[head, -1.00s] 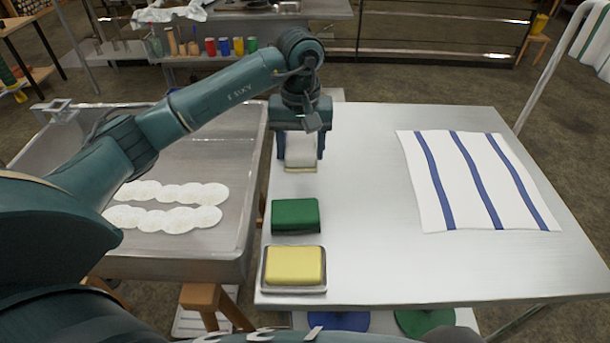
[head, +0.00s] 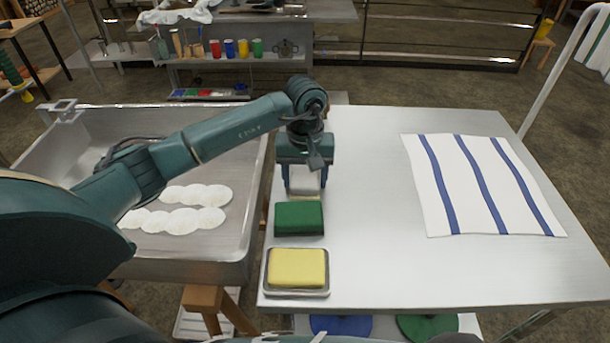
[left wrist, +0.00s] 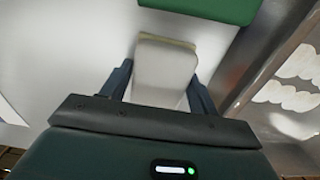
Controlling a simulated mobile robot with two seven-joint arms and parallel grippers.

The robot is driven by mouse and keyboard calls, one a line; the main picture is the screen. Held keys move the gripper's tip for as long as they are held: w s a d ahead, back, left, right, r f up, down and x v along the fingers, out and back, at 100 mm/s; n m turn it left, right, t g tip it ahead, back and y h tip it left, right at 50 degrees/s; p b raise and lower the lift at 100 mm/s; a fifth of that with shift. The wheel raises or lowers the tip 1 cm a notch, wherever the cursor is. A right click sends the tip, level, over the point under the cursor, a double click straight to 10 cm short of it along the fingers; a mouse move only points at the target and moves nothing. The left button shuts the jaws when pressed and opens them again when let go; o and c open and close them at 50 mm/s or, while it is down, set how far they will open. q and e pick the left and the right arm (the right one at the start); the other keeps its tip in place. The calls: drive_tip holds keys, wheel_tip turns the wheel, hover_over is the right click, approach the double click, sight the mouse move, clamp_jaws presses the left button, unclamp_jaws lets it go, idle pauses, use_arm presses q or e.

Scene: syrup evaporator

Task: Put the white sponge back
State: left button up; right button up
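The white sponge (head: 305,182) is between the fingers of my left gripper (head: 304,186), with a thin yellowish edge along its bottom. In the left wrist view the white sponge (left wrist: 164,70) fills the gap between the fingers of my left gripper (left wrist: 161,78), which appear to press on its sides. It is close behind the green sponge (head: 299,218) on the steel table (head: 370,250); whether it touches the table I cannot tell. My right gripper is not in view.
A yellow sponge (head: 297,267) lies in a small metal tray (head: 297,292) at the table's near left corner. A striped cloth (head: 480,185) lies at the right. A steel pan (head: 200,262) with white foamy patches stands left. The table's middle is clear.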

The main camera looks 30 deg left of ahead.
sight(305, 175)
use_arm(q)
drive_tip(key=o, duration=0.4)
wheel_tip(305, 175, up, 12)
drive_tip(key=shift+r, duration=0.2)
idle(0.6)
